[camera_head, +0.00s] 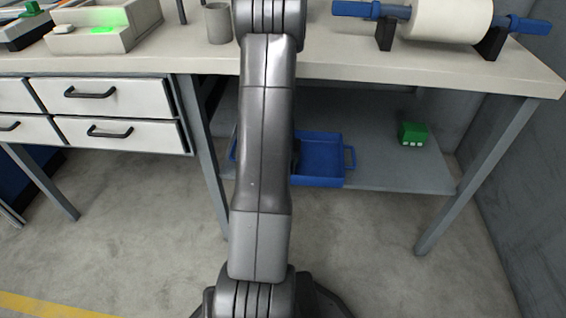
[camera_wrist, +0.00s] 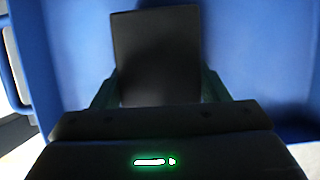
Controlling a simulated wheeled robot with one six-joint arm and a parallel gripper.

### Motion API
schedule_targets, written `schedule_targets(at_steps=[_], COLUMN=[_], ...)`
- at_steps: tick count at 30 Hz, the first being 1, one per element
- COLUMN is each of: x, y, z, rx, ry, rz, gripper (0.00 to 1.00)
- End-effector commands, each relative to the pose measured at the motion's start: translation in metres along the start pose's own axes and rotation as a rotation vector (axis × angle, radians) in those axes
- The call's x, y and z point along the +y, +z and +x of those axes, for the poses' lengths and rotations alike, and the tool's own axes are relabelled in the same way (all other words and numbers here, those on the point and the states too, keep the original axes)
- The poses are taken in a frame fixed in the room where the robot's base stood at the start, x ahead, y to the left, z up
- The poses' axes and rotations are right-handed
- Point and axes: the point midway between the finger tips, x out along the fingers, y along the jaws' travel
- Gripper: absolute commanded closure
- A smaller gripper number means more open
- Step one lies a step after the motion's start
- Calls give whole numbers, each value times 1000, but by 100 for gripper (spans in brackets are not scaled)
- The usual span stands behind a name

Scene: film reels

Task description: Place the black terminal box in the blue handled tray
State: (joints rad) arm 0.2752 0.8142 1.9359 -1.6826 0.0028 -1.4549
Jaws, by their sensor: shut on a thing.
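The black terminal box (camera_wrist: 155,40) shows in the wrist view as a dark block between the fingers of my gripper (camera_wrist: 160,88), which is shut on it. The blue handled tray (camera_wrist: 255,60) surrounds the box in that view, with blue on both sides and a handle at the left edge. I cannot tell whether the box touches the tray floor. In the head view the blue tray (camera_head: 322,160) stands on the lower shelf under the bench, its left part hidden behind my arm. My gripper and the box are hidden there.
A green block (camera_head: 412,134) sits on the lower shelf (camera_head: 385,176), right of the tray, with bare shelf between them. The bench top (camera_head: 340,62) overhangs the shelf. A bench leg (camera_head: 478,175) stands at the right, and white drawers (camera_head: 105,105) hang at the left.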

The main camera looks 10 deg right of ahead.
Motion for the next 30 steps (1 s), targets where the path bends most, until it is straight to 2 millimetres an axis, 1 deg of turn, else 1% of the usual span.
schedule_targets(at_steps=[7, 11, 12, 14, 15, 26, 29, 30], x=[0, 0, 0, 0, 0, 0, 0, 0], y=[1, -1, -1, -1, -1, 0, 2, 2], z=[-1, 3, 4, 3, 3, 0, -11, -17], rx=[-2, -2, 0, 0, 0, 0, -1, -2], ry=[0, 0, 0, 0, 0, 0, 0, 0], rz=[0, 0, 0, 0, 0, 0, 0, 0], gripper=[75, 75, 30, 18, 10, 10, 10, 10])
